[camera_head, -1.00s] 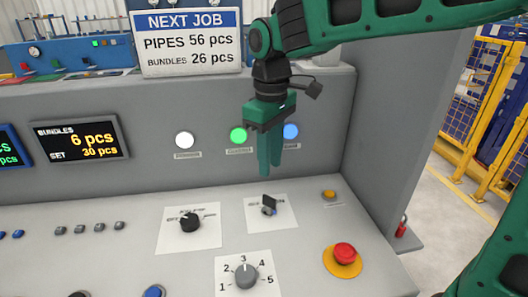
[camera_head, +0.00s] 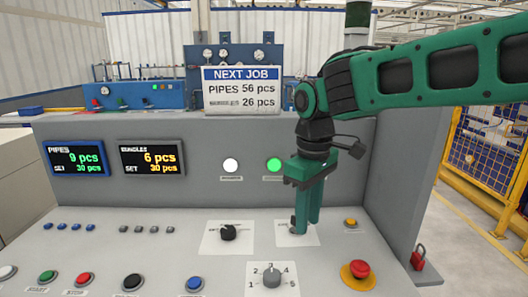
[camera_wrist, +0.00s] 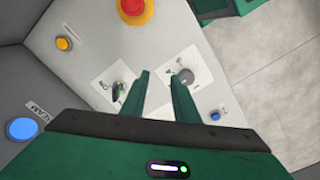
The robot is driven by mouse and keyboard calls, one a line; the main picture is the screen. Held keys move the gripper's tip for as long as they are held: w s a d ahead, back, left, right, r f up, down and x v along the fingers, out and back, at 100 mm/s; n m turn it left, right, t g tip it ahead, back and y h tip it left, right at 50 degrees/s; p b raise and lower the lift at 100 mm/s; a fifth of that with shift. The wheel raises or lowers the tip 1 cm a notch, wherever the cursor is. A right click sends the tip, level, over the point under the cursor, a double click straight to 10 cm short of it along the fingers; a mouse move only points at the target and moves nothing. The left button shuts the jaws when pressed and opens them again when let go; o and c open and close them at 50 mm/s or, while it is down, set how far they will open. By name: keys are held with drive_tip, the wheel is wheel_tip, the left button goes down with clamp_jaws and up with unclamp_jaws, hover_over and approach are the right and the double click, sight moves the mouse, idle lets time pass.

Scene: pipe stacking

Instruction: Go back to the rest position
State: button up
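My gripper (camera_head: 305,226) hangs fingers-down over the control panel (camera_head: 345,225) in the head view. Its two green fingers stand apart with nothing between them in the wrist view (camera_wrist: 161,88). In the head view the fingers overlap the key switch (camera_head: 294,228) on its white plate. In the wrist view the key switch (camera_wrist: 118,91) lies beside one finger, and the numbered dial (camera_wrist: 185,77) lies by the other fingertip. I cannot tell any contact with the panel.
A black selector (camera_head: 228,232) and a red emergency button (camera_head: 359,269) are on the panel. The back wall carries a white lamp (camera_head: 230,165), a lit green lamp (camera_head: 274,165) and two displays (camera_head: 77,158). The NEXT JOB sign (camera_head: 241,90) stands above. Yellow fencing (camera_head: 478,165) is at the right.

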drive_tip(key=s+d+f+m, duration=0.1)
drive_tip(key=s+d+m, duration=0.25)
drive_tip(key=d, duration=0.65)
drive_tip(key=s+d+f+m, duration=0.2)
drive_tip(key=s+d+m, duration=0.15)
drive_tip(key=d, duration=0.55)
drive_tip(key=s+d+f+m, duration=0.3)
drive_tip(key=s+d+m, duration=0.1)
drive_tip(key=s, duration=0.3)
drive_tip(key=s+d+f+m, duration=0.3)
drive_tip(key=s+d+m, duration=0.1)
drive_tip(key=s+d, duration=0.3)
drive_tip(key=shift+s+d+f+m, duration=0.15)
drive_tip(key=shift+s+d+m, duration=0.15)
drive_tip(key=shift+s, duration=0.25)
